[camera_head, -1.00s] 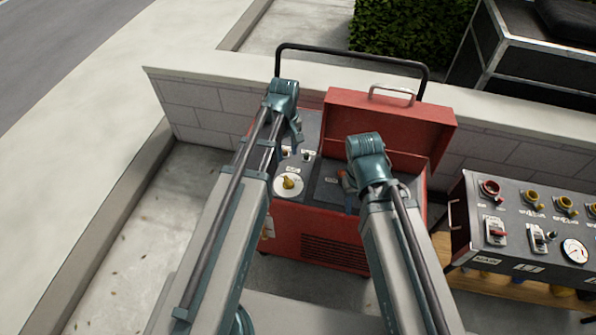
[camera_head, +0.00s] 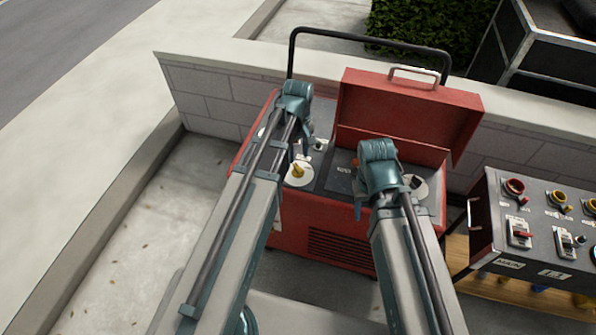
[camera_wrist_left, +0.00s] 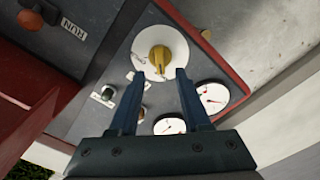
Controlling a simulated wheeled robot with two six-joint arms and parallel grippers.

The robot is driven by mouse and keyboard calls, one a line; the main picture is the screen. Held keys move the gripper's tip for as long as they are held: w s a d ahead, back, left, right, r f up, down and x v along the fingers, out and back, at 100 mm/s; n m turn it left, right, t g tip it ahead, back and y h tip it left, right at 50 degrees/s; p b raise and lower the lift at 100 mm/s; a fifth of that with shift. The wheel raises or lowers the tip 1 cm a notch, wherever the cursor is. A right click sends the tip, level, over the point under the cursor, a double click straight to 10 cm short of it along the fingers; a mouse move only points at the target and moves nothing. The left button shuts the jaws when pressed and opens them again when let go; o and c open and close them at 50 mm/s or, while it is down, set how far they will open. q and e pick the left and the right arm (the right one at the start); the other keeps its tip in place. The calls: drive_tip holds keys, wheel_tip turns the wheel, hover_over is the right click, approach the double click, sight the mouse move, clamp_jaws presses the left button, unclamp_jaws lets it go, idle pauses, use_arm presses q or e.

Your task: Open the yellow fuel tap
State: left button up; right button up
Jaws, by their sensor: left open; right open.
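The yellow fuel tap (camera_head: 298,170) is a knob on a round white plate on the top panel of the red generator (camera_head: 340,240). It also shows in the left wrist view (camera_wrist_left: 159,58), just beyond my left fingertips and between their lines. My left gripper (camera_wrist_left: 156,75) is open, with nothing between its fingers. In the head view my left gripper (camera_head: 300,150) is over the panel beside the tap, partly hidden by its own arm. My right gripper (camera_head: 362,205) is over the right part of the generator top; its fingers are mostly hidden.
The generator's red lid (camera_head: 408,110) stands open behind. A black bar handle (camera_head: 370,38) rises at the back. Gauges (camera_wrist_left: 170,126) and small switches sit near the tap. A control box (camera_head: 540,225) with coloured knobs stands to the right. A low wall (camera_head: 215,95) runs behind.

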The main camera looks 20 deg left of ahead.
sight(298, 167)
use_arm(q)
wheel_tip(298, 167, down, 6)
drive_tip(key=b, duration=0.4)
drive_tip(key=shift+r+b, duration=0.1)
drive_tip(key=shift+b, duration=0.25)
clamp_jaws()
